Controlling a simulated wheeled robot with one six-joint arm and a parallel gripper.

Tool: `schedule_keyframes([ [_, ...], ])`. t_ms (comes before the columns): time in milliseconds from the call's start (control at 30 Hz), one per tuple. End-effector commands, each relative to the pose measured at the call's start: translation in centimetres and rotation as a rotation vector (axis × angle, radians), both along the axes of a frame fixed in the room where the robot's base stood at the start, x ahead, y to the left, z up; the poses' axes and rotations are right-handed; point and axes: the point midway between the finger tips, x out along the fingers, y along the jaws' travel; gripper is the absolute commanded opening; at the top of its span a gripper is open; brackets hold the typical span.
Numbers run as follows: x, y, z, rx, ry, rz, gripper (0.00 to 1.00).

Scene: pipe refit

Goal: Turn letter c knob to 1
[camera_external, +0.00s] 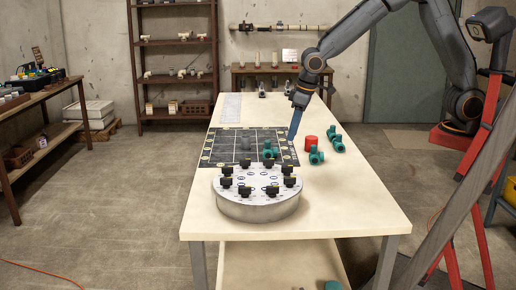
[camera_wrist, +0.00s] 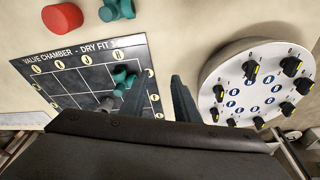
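A round metal knob panel (camera_external: 258,208) stands on the near part of the table, with several black knobs in a ring and blue letter ovals on its white top. In the wrist view the panel (camera_wrist: 228,88) is at the right. Its knobs (camera_wrist: 251,70) carry yellow marks. The letters are too small to tell which knob is c. My gripper (camera_external: 292,137) is above the table, beyond the panel and apart from it. In the wrist view its two dark fingers (camera_wrist: 158,77) are spread with nothing between them, left of the panel.
A black "VALVE CHAMBER - DRY FIT" mat (camera_external: 222,147) lies behind the panel, with green fittings (camera_external: 270,152) and a grey piece on it. A red cylinder (camera_external: 311,141) and more green fittings (camera_external: 336,143) are to its right. The table's (camera_external: 345,205) near right is clear.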

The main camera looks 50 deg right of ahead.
Motion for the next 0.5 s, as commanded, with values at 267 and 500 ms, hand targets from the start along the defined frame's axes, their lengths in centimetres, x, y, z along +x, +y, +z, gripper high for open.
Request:
schedule_keyframes([
  [267,-6.3,21.4,2.0,0.068,-0.079,0.221,0.28],
  [500,-11.4,29.8,2.7,0.108,-0.107,0.304,0.28],
])
